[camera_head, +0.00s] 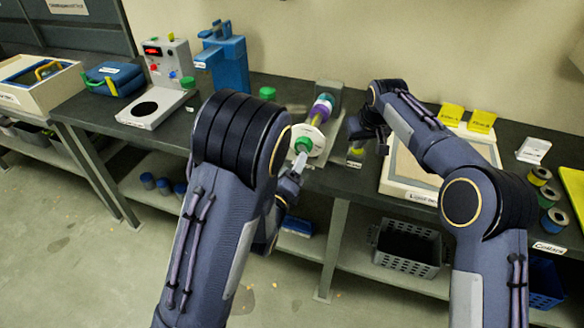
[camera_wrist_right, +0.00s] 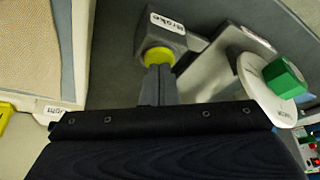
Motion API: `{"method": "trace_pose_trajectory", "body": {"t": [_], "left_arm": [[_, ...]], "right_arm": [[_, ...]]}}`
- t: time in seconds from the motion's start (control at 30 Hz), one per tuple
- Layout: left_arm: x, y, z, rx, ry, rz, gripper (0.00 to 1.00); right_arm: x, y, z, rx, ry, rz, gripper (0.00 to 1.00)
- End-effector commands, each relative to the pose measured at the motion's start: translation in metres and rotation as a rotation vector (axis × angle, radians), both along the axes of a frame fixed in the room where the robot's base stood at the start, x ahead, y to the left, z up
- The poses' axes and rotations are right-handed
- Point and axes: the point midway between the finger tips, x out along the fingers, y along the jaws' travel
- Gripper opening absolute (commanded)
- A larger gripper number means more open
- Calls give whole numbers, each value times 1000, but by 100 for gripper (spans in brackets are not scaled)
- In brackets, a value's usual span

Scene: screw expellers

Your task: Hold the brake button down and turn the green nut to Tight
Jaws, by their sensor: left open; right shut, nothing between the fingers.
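The green nut (camera_head: 302,145) sits at the front of a white dial disc (camera_head: 314,136) on the machine. It also shows in the right wrist view (camera_wrist_right: 286,77), with the disc (camera_wrist_right: 267,92) behind it. My left gripper (camera_head: 299,164) is open just in front of and below the nut; contact is unclear. The yellow brake button (camera_wrist_right: 158,56) is on a grey box labelled Brake (camera_wrist_right: 173,34). My right gripper (camera_wrist_right: 157,82) is shut and empty, its fingertips at the button, seemingly touching it. How far the button is pressed cannot be told.
A pale tray (camera_head: 408,187) with yellow signs (camera_head: 451,114) stands right of the machine. Collars (camera_head: 540,175) stand further right. A control box (camera_head: 168,62), a blue press-like device (camera_head: 226,62) and a blue case (camera_head: 113,77) are on the left. A grey basket (camera_head: 408,249) is below the bench.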

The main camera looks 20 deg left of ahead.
Motion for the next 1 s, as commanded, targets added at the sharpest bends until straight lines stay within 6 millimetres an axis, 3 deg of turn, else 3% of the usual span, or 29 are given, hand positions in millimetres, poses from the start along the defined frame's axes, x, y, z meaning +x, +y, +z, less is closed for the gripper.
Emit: {"method": "trace_pose_trajectory", "body": {"t": [1.0], "left_arm": [[0,0,77,0,0,0,62]], "right_arm": [[0,0,77,0,0,0,0]]}}
